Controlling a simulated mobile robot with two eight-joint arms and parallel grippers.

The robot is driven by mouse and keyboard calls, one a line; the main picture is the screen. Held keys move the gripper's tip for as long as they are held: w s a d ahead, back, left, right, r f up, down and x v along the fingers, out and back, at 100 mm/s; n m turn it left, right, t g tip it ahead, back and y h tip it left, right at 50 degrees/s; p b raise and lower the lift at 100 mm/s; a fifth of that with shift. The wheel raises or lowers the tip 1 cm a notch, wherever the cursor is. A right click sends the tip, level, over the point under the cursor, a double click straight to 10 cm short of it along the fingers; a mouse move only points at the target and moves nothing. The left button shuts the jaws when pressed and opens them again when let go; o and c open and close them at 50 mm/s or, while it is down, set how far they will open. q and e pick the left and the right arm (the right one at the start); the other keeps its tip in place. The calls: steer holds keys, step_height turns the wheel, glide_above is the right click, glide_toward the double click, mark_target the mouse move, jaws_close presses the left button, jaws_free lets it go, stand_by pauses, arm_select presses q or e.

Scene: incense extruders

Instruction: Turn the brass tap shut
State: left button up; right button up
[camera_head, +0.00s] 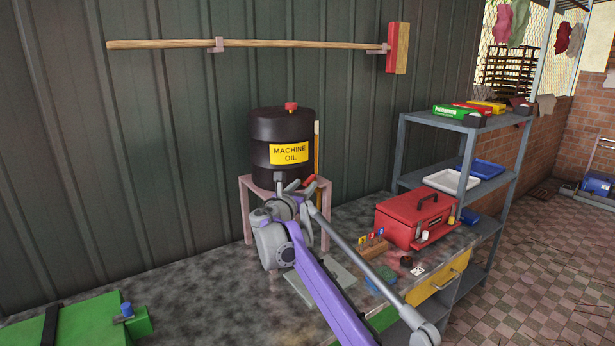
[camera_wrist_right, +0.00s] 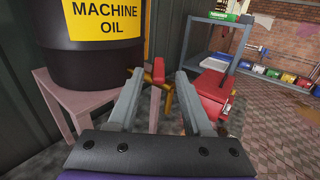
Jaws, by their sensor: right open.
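A black drum labelled "MACHINE OIL" (camera_head: 283,140) stands on a pink stand. Its brass tap has a red lever; in the right wrist view the lever (camera_wrist_right: 157,72) is upright and the brass body (camera_wrist_right: 168,97) shows below and to its right. In the head view the red lever (camera_head: 309,181) shows just past my right gripper (camera_head: 294,186), which hides most of the tap. My right gripper (camera_wrist_right: 158,78) is open, with the red lever appearing between its two fingers. Whether a finger touches it I cannot tell. My left gripper is not in view.
The pink stand (camera_head: 246,204) is on a stained grey bench (camera_head: 190,290). A red toolbox (camera_head: 412,218) and a grey shelf unit (camera_head: 513,176) stand to the right. A green box (camera_head: 88,318) is at the front left. A long-handled tool hangs on the wall above.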

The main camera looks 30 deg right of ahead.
mark_target(311, 177)
steer(key=p+x, duration=0.1)
steer(key=x, duration=0.6)
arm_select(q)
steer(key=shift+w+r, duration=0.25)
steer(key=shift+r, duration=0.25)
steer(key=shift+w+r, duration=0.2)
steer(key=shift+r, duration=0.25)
arm_select(e)
steer(key=shift+a, duration=0.1)
jaws_close()
